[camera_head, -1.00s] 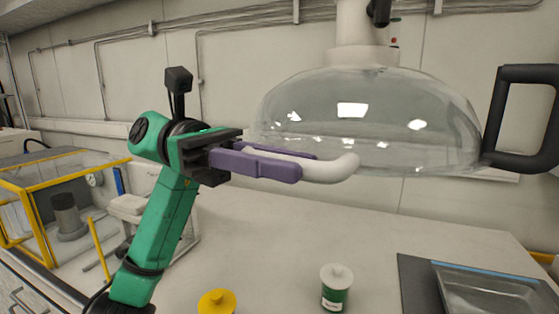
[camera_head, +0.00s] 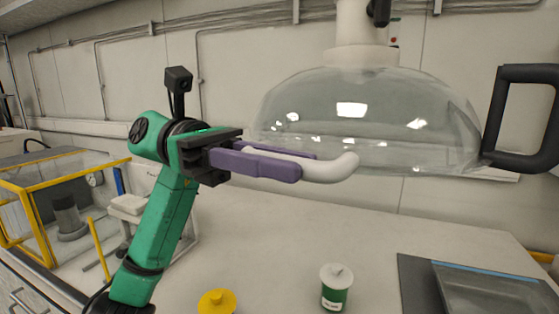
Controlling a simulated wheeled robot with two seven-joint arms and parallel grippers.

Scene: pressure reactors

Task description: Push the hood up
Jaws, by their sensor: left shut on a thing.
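The hood (camera_head: 370,110) is a clear dome hanging from a white neck (camera_head: 360,50) above the bench, in the upper right of the head view. A white handle (camera_head: 335,167) sticks out from its left lower side. A black handle (camera_head: 500,120) is on its right side. My left gripper (camera_head: 283,164), with purple fingers on a green arm, is shut on the white handle, one finger on the near side and one on the far side. My right gripper is not in view.
Below stand a green jar with a white lid (camera_head: 335,289) and a yellow-lidded jar (camera_head: 217,302). A dark mat with a glass tray (camera_head: 480,290) lies at lower right. A yellow-framed clear box (camera_head: 60,205) stands at left. The middle of the bench is clear.

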